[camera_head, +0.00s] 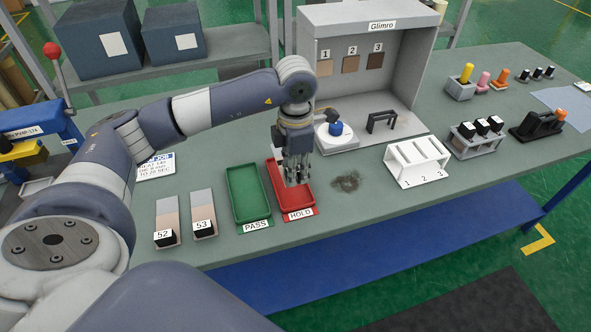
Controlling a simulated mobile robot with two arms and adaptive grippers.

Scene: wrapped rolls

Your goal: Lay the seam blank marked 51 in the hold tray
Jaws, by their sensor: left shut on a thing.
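My left gripper (297,180) points down over the red tray marked HOLD (304,207). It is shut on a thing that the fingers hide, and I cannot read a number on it. I cannot tell whether that thing touches the tray floor. No blank showing the number 51 can be made out. The blanks marked 52 (167,215) and 53 (203,210) lie side by side on the bench at the left. My right gripper is not in view.
The green PASS tray (249,225) is empty, just left of the red tray. A dark smudge (346,182) marks the bench to the right. Beyond are a white rack numbered 1 to 3 (418,176), a grey Glimro booth (420,65) and a blue-topped device (336,142).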

